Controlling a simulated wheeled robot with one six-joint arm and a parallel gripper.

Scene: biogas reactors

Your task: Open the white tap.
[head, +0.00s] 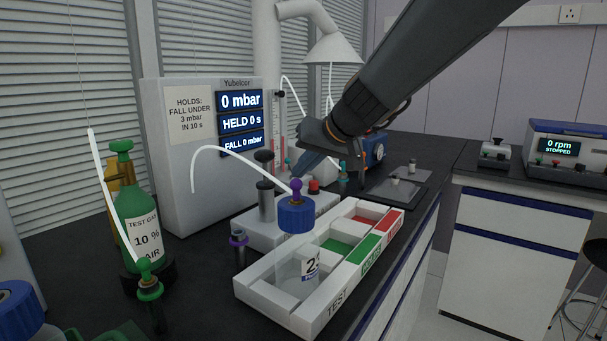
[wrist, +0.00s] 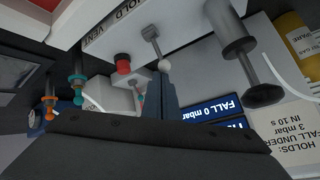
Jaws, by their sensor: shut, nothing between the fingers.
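My gripper (head: 302,168) is shut and empty, pointing down over the white block (head: 262,232) behind the test tray. In the wrist view, its blue fingers (wrist: 158,84) end just beside a small white ball at the end of a pale lever (wrist: 151,38), apparently the white tap. The lever stands on the block's edge near the labels HOLD and VENT. I cannot tell whether the fingers touch it. In the head view I cannot make out the tap clearly near my gripper.
A blue-capped jar (head: 297,216) with a purple fitting and white hose stands in the tray (head: 322,318). A red knob (wrist: 123,64) and a dark-topped plunger (wrist: 264,95) flank the tap. The display box (head: 165,185) stands behind; a green gas bottle (head: 138,215) is left.

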